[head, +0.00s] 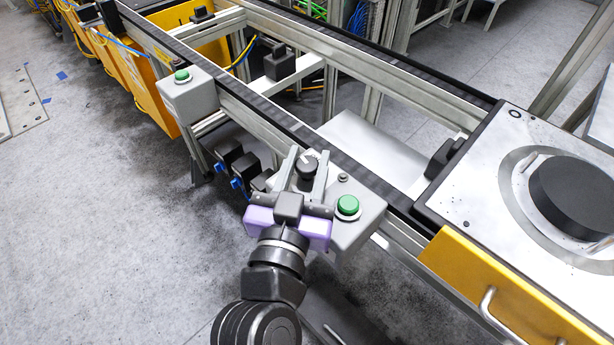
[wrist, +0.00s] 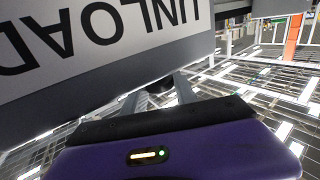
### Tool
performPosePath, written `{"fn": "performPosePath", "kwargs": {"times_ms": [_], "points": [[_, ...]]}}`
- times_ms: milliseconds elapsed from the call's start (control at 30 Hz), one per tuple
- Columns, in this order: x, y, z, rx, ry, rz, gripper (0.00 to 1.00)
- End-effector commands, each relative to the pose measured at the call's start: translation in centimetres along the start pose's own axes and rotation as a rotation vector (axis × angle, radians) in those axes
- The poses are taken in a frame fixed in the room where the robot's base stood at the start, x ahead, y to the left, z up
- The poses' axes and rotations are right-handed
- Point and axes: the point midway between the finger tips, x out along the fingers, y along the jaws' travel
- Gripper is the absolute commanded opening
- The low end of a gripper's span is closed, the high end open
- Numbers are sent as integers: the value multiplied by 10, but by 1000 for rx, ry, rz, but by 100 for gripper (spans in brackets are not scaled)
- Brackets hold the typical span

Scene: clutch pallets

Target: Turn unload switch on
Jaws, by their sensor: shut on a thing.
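The unload switch is a dark round knob (head: 307,169) with a light mark on top, on a grey control box (head: 366,222) beside the conveyor. My gripper (head: 306,154) reaches over the box in the head view, its two grey fingers on either side of the knob, shut on it. In the wrist view, the box face (wrist: 120,75) shows the word UNLOAD upside down, and my gripper (wrist: 168,88) has its fingers at a dark knob partly hidden by the box. The knob's exact turn angle is hard to tell.
A green button (head: 347,205) sits on the same box, right of my gripper. Another grey box with a green button (head: 182,76) stands farther along the conveyor rail (head: 260,120). A metal-topped station (head: 500,160) with a yellow drawer is at right. Open floor lies at left.

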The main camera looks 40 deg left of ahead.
Motion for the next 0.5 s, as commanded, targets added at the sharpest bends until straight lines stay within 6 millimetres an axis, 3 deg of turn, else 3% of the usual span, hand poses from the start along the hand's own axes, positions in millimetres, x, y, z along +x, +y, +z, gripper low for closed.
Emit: {"fn": "performPosePath", "kwargs": {"times_ms": [500], "points": [[0, -3, 1, 0, 5, 428, 0]]}}
